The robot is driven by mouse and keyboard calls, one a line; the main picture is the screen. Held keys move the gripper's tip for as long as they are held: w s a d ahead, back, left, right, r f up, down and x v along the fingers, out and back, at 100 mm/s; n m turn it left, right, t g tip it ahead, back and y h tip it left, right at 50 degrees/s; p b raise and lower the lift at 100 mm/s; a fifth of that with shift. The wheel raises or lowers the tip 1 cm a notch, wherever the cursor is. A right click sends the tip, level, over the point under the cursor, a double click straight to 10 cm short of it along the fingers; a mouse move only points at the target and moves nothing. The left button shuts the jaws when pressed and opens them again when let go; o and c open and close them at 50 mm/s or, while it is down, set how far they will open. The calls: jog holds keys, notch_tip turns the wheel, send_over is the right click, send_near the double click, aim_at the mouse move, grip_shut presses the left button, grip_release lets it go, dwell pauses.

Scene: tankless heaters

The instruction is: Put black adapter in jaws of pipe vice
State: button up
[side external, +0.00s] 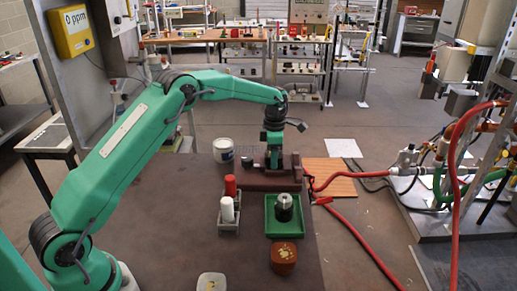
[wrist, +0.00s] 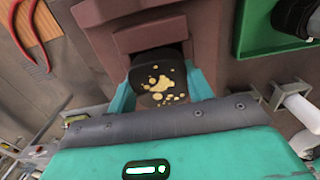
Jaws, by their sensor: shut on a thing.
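The pipe vice (side external: 290,180) is a dark brown-red block on the far right of the table; it also fills the top of the wrist view (wrist: 130,18). My gripper (side external: 274,164) is down at the vice and points downward. In the wrist view my gripper (wrist: 162,84) has its teal fingers on both sides of the black adapter (wrist: 160,70), shut on it. Its dark face carries yellow specks. The adapter is close against the vice's jaw part. I cannot tell whether it rests between the jaws. In the side view the gripper hides it.
A green tray (side external: 270,228) with a black and silver part (side external: 284,206) stands in front of the vice. Left of it, a grey holder (side external: 229,222) carries a red and a white cylinder. A brown pot (side external: 284,258) and white tub (side external: 223,150) stand nearby. Red-handled pliers (wrist: 35,35) lie beyond.

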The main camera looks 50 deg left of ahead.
jog(key=shift+f, duration=0.4)
jog(key=shift+f, duration=0.35)
jog(key=o, duration=1.3)
jog(key=shift+f, duration=0.1)
jog(key=shift+o, duration=0.7)
jog(key=shift+s+d, duration=0.1)
jog(key=shift+d, duration=0.1)
notch_tip(320, 180, up, 14)
jog(key=shift+a, duration=0.2)
jog(key=shift+f, duration=0.1)
